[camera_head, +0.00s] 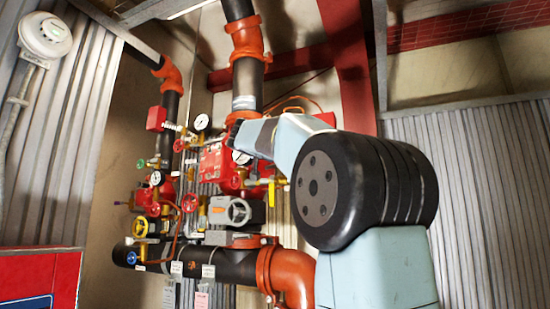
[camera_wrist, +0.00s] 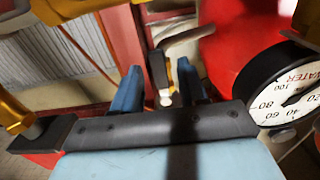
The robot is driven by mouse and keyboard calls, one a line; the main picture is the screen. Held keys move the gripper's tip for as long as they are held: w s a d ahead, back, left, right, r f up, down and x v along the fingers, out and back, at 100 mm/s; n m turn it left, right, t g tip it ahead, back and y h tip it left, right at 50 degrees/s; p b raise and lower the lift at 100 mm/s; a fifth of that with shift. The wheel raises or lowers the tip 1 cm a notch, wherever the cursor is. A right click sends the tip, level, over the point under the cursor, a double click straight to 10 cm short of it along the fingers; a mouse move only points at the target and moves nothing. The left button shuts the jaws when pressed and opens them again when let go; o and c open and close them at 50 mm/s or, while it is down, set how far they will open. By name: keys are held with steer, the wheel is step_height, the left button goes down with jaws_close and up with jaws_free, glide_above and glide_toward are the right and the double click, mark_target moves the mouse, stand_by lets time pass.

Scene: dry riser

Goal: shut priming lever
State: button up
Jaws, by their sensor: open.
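My gripper (camera_wrist: 158,70) shows in the wrist view with its two blue fingers apart. A small black-and-grey lever (camera_wrist: 157,72) with a pale rounded end appears between the fingers; I cannot tell whether they touch it. A bent grey-brown bar (camera_wrist: 188,40) lies just beyond. No label shows which part is the priming lever. In the head view, my forearm reaches the red valve assembly (camera_head: 215,162), and my fingertips are hidden or too small to make out.
A water gauge (camera_wrist: 288,92) is close at the right of my gripper. Yellow parts (camera_wrist: 14,112) stand at its left, and a red rounded body (camera_wrist: 238,45) is beyond. Dark pipes (camera_head: 246,80), handwheels (camera_head: 238,211) and a yellow-handled valve (camera_head: 262,183) crowd the head view.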

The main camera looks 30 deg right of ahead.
steer(key=shift+w+d, duration=0.1)
jaws_close()
stand_by(0.4)
